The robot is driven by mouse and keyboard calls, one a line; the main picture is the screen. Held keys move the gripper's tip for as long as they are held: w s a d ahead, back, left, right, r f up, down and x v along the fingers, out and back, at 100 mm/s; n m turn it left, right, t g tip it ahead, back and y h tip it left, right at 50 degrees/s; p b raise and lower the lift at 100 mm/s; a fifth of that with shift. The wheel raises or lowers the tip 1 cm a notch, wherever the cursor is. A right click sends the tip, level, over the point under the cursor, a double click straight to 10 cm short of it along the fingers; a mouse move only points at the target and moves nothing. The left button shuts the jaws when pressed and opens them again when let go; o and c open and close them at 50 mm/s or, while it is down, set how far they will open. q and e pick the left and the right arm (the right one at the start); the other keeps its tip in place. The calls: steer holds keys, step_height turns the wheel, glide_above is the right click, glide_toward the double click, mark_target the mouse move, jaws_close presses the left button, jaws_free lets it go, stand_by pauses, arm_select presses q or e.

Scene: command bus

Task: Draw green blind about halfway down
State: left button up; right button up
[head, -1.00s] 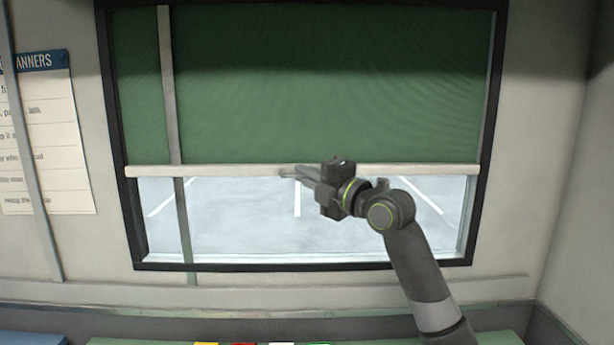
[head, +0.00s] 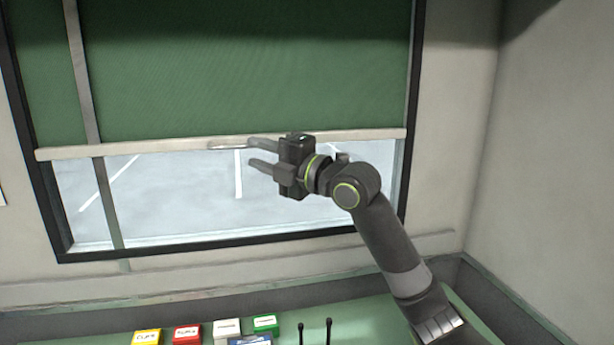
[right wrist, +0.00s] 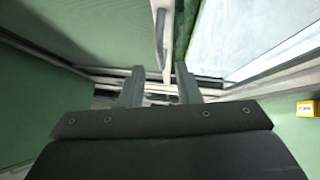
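The green blind (head: 240,75) covers the upper part of the window in the head view, and its top edge is out of frame. Its pale bottom bar (head: 130,149) runs across the window, with clear glass below. A small metal handle (head: 228,146) is on the bar, and it also shows in the right wrist view (right wrist: 160,40). My right gripper (head: 252,153) is open, its fingers apart and pointing left, close to the handle. In the right wrist view the handle lies beyond the gap between the fingertips (right wrist: 160,74), with nothing held. My left gripper is not in view.
A green-topped counter (head: 370,320) runs below the window. Yellow (head: 147,337), red (head: 187,334), white (head: 227,328) and green (head: 265,323) labelled blocks stand on it, near two thin black stalks (head: 328,330). A grey vertical strip (head: 84,75) crosses the window's left side.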

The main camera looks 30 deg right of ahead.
steer(key=b+v, duration=0.2)
steer(key=v, duration=0.9)
steer(key=shift+b, duration=0.35)
steer(key=shift+f, duration=0.1)
